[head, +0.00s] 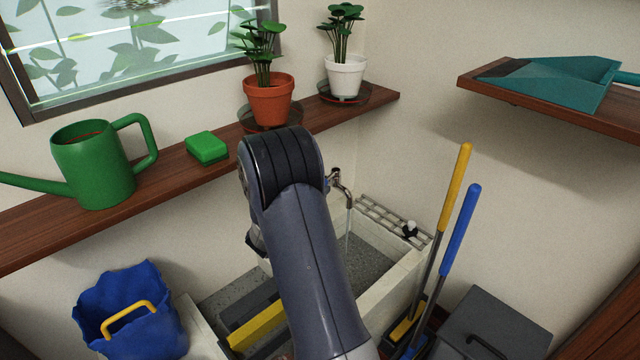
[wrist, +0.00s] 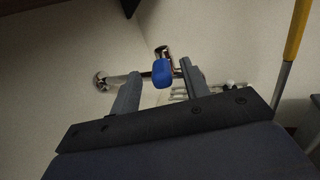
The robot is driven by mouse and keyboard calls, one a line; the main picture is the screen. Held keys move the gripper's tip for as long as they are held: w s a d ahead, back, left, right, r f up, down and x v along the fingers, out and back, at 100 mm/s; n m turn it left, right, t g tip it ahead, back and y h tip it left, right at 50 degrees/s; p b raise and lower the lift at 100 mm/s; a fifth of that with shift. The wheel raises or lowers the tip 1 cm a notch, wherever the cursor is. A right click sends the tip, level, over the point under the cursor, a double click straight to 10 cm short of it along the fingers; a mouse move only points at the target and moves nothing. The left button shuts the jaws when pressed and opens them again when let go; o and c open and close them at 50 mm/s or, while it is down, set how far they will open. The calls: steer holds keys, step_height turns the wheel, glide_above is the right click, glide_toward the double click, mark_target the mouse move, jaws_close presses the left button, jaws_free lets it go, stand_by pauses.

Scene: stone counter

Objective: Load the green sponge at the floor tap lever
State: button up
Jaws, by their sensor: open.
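The green sponge (head: 207,149) lies on the wooden wall shelf, between the green watering can and the terracotta pot. The chrome tap (head: 341,188) sticks out from the wall above a stone basin, with a thin pale streak like water below its spout. In the wrist view, the tap's chrome pipe (wrist: 118,79) and a blue end piece (wrist: 162,73), apparently its lever, show beyond my gripper (wrist: 160,68). My gripper is open, its two fingers apart with the blue piece seen between them. I cannot tell whether they touch it. My arm hides the gripper in the head view.
The basin (head: 405,285) has a grate at its back edge. A blue bucket (head: 130,315), yellow and blue broom handles (head: 458,240) and a dark bin (head: 495,325) stand around it. A watering can (head: 95,165) and potted plants (head: 268,100) occupy the shelf.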

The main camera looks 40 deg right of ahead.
steer(key=v, duration=0.7)
steer(key=x, duration=1.1)
steer(key=shift+w+a+r+g+p, duration=0.1)
steer(key=shift+w+r+g+p, duration=0.05)
steer(key=shift+g+p, duration=0.2)
steer(key=shift+w+a+m+g+h+p, duration=0.15)
steer(key=shift+w+m+g+h+p, duration=0.2)
steer(key=shift+m+g, duration=0.4)
steer(key=shift+s, duration=0.1)
